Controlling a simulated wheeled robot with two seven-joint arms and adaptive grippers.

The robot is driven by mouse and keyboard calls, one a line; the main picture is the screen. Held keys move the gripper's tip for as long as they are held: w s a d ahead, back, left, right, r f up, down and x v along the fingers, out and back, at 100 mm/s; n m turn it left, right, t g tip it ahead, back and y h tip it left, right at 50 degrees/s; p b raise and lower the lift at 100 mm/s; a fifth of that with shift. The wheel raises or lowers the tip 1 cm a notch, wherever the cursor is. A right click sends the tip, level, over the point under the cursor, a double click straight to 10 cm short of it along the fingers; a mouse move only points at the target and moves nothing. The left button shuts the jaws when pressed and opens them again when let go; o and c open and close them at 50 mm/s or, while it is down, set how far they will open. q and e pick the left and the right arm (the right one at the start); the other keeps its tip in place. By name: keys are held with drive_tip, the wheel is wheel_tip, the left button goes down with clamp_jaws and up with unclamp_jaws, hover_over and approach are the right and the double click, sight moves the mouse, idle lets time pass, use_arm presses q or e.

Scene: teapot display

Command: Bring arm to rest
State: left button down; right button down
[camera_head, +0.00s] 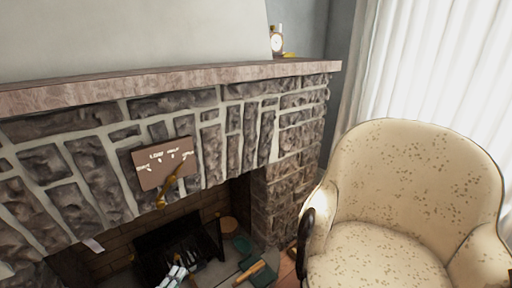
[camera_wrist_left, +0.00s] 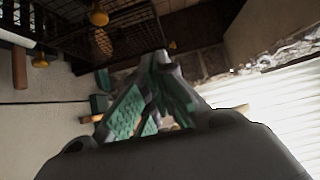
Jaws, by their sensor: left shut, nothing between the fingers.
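My left gripper (camera_wrist_left: 160,62) fills the middle of the left wrist view. Its dark fingers with green pads come together at the tips, and nothing shows between them. Pale and dark parts low in the head view, in front of the fireplace opening, seem to be the same gripper (camera_head: 178,273); they are small and partly cut off. It appears apart from the armchair. My right gripper is in neither view.
A stone fireplace with a mantel shelf (camera_head: 170,84) spans the left and middle. A brown sign (camera_head: 165,163) is on its face. A cream armchair (camera_head: 385,250) stands at the right. Small green items (camera_head: 263,273) lie near the hearth.

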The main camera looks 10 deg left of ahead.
use_arm(q)
drive_tip(key=shift+n, duration=0.3)
